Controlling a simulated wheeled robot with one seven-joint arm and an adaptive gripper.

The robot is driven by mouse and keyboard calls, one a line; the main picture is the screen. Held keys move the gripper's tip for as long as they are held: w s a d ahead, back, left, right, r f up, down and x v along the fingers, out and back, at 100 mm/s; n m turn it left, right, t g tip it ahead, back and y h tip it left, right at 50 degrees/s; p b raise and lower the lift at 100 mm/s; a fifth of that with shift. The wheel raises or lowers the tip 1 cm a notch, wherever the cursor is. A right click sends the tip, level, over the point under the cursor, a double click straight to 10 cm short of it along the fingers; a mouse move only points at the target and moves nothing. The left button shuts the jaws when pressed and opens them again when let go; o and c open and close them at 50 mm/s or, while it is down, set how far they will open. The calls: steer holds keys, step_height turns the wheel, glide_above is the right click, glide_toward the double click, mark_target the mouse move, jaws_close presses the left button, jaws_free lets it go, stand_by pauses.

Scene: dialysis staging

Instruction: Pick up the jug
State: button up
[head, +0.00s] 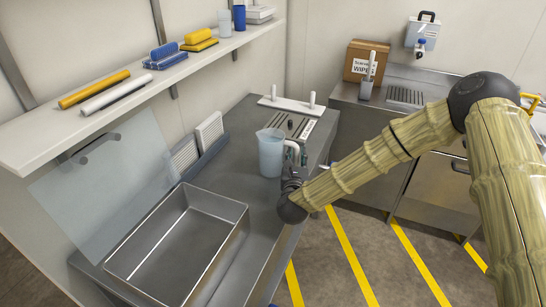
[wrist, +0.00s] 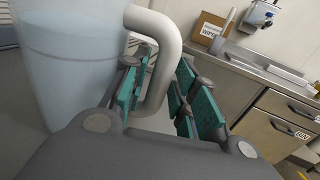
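The jug (head: 270,155) is translucent and bluish with a pale handle, and stands upright on the steel counter. In the wrist view the jug (wrist: 70,60) fills the left side, and its thick handle (wrist: 165,45) comes down between the teal finger pads. My gripper (head: 293,158) is at the handle side of the jug in the head view. In the wrist view my gripper (wrist: 162,85) is open, with one finger on each side of the handle and a gap beside the right finger.
A steel basin (head: 180,250) lies in front of the jug on the counter. A grey rack with white packs (head: 208,133) stands to the left. A white holder with two pegs (head: 290,106) is behind. A shelf (head: 110,107) with brushes overhangs the left. A wipes box (head: 364,62) stands farther back.

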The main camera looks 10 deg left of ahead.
mark_target(297, 150)
steer(key=shift+c, duration=0.3)
jaws_close()
steer(key=shift+r, duration=0.2)
steer(key=shift+r+b, duration=0.55)
steer(key=shift+r, duration=1.1)
steer(key=s+d+r+b, duration=0.1)
steer(key=s+d+b, duration=0.2)
steer(key=s, duration=1.2)
steer(key=shift+s+r, duration=0.2)
steer(key=shift+s, duration=0.05)
